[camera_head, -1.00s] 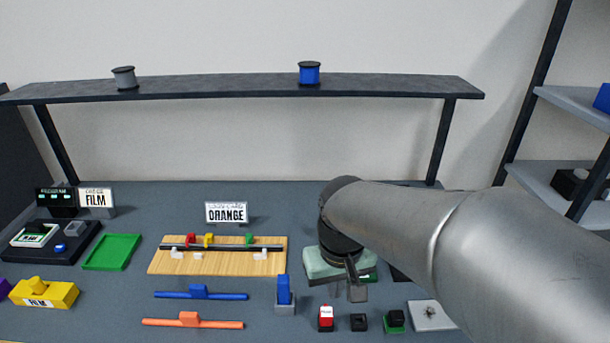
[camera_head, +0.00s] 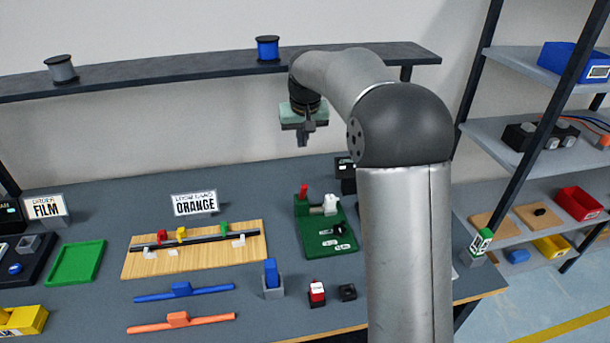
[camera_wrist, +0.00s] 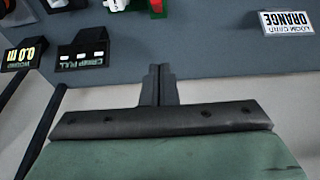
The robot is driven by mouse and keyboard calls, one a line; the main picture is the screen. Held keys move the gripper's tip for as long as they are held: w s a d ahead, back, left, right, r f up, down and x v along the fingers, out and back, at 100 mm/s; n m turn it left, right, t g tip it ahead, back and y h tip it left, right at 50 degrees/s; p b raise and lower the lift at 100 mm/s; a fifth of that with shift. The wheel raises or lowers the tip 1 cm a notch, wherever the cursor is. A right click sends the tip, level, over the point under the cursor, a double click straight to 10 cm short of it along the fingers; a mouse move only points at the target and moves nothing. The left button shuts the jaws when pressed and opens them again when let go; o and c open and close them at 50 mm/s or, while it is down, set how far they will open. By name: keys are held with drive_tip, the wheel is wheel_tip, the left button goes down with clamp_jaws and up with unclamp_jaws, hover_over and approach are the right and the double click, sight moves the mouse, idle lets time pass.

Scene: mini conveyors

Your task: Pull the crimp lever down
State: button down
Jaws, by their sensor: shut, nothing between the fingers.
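The green crimp station (camera_head: 325,238) stands on the bench, partly beside my arm. My gripper (camera_head: 303,143) is shut and empty, pointing down, above and behind the station and clear of the lever. In the wrist view my gripper's closed fingers (camera_wrist: 160,70) are apart from the station, whose edge and red part (camera_wrist: 115,4) show at the top.
A dark "CRIMP PULL" display (camera_wrist: 85,52) stands behind the station. A wooden board (camera_head: 195,255) with coloured clips lies left, near the ORANGE sign (camera_head: 194,203). A blue block in a grey holder (camera_head: 273,284) stands in front. The shelf (camera_head: 190,72) is above the bench.

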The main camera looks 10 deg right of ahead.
drive_tip(key=shift+f, duration=0.1)
drive_tip(key=p, duration=0.2)
hover_over(303, 192)
drive_tip(key=w, duration=0.2)
drive_tip(key=f, duration=1)
drive_tip(key=shift+d+f, duration=0.2)
drive_tip(key=shift+f, duration=0.1)
drive_tip(key=shift+s+f+p, duration=0.3)
drive_tip(key=shift+s+f, duration=0.1)
drive_tip(key=shift+f+b, duration=0.15)
drive_tip(key=shift+b, duration=0.25)
